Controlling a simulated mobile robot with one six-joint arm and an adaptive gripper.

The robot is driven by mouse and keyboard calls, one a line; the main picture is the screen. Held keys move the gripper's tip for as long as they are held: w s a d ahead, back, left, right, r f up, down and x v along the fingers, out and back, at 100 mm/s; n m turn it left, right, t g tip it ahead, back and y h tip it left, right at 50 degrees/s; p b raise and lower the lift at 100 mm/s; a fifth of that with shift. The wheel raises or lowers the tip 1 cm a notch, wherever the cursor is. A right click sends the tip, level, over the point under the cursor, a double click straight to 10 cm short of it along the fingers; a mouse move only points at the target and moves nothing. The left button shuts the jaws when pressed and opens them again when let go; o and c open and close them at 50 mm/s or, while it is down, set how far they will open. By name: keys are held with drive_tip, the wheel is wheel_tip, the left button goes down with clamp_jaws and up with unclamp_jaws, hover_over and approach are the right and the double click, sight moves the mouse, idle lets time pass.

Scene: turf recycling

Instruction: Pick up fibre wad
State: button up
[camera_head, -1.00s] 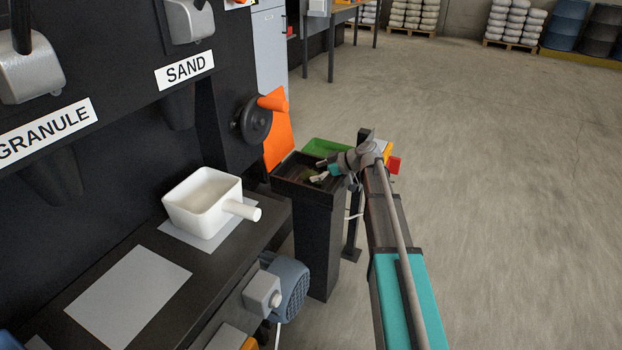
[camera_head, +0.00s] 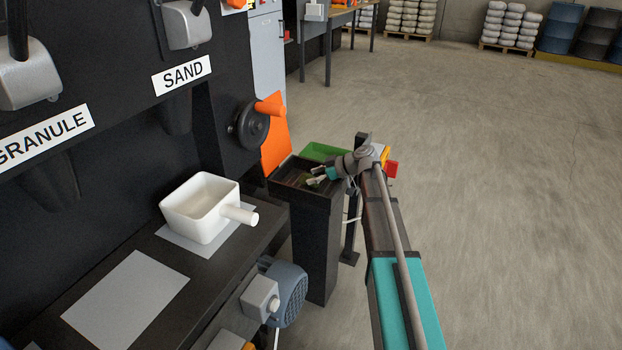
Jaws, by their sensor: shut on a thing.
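My gripper (camera_head: 315,181) is at the end of my outstretched arm, over the dark open-topped bin (camera_head: 313,202) on a tall black pedestal. Its light fingertips are small in view and shut on a small green clump, the fibre wad (camera_head: 309,183), at the level of the bin's opening. My gripper partly hides the wad. I cannot tell whether the wad still touches the bin's inside.
A white scoop (camera_head: 205,210) stands on a grey pad on the black bench at left. An orange chute (camera_head: 275,143) and a handwheel (camera_head: 252,124) are beside the bin. A green tray (camera_head: 322,151) lies behind it. A blue motor (camera_head: 287,292) juts out below. The floor at right is clear.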

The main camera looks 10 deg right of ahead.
drive_tip(key=shift+r, duration=0.1)
drive_tip(key=shift+r+p, duration=0.9)
drive_tip(key=shift+p, duration=0.1)
drive_tip(key=s+d+r+p, duration=0.2)
drive_tip(key=s+r+p, duration=0.8)
drive_tip(key=s, duration=0.2)
drive_tip(key=shift+s+d+r, duration=0.15)
drive_tip(key=shift+d+r, duration=0.1)
drive_tip(key=shift+s+d+r+p, duration=0.15)
drive_tip(key=shift+s+r+p, duration=0.1)
drive_tip(key=shift+s+p, duration=0.35)
